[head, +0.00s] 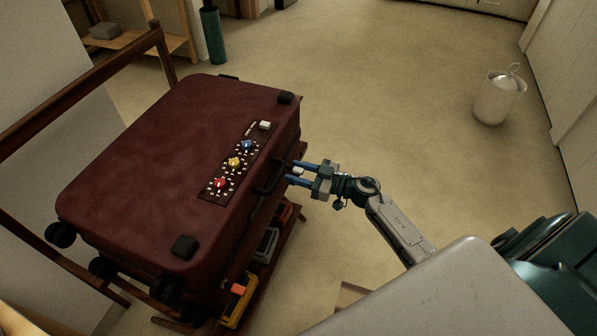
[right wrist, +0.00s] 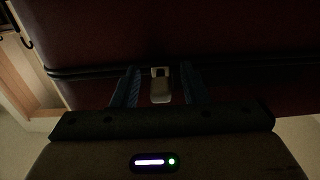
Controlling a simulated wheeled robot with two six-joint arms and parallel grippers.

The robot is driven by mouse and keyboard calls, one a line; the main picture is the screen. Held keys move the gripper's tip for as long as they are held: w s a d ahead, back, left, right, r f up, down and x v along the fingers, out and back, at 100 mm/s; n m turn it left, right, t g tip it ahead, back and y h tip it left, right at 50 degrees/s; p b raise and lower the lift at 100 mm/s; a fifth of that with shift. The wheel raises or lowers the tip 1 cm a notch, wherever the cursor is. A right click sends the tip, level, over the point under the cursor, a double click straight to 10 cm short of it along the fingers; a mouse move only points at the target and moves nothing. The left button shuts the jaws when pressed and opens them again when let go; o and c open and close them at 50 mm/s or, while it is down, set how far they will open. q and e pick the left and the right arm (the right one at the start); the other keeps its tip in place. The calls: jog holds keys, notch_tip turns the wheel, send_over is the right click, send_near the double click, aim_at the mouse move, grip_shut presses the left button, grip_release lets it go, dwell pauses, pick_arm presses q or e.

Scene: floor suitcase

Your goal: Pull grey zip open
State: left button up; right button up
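A dark red suitcase (head: 165,165) lies on a wooden rack, with its zip side facing my right arm. The grey zip pull (right wrist: 160,88) hangs from the dark zip line in the right wrist view; a small pale bit of it shows in the head view (head: 297,170). My right gripper (head: 294,171) is at the suitcase's right side. Its two blue fingers, also in the right wrist view (right wrist: 160,90), stand on either side of the pull, with gaps between. It is open. My left gripper is not in view.
A black handle (head: 268,180) on the suitcase's side is close to my right gripper. The lid has a panel with coloured dials (head: 233,163). Below, a rack shelf holds a yellow item (head: 238,300). A white bin (head: 499,98) stands at right; the floor between is clear.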

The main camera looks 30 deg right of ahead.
aim_at(300, 135)
grip_shut()
jog(key=w+d, duration=0.4)
jog(key=shift+w+d, duration=0.2)
jog(key=shift+d, duration=0.2)
jog(key=w+d+b, duration=0.1)
jog(key=w+d, duration=0.1)
jog(key=w+d+b, duration=0.1)
jog(key=w+d, duration=0.1)
jog(key=d, duration=0.1)
jog(key=shift+w+d+f, duration=0.1)
jog(key=shift+w+d, duration=0.1)
jog(key=shift+w, duration=0.15)
jog(key=shift+w+d, duration=0.2)
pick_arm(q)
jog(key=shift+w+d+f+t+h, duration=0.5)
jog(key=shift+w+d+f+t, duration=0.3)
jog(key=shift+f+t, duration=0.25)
pick_arm(e)
jog(key=shift+d+r, duration=0.1)
jog(key=shift+r, duration=0.1)
grip_release()
jog(key=shift+w+f, duration=0.1)
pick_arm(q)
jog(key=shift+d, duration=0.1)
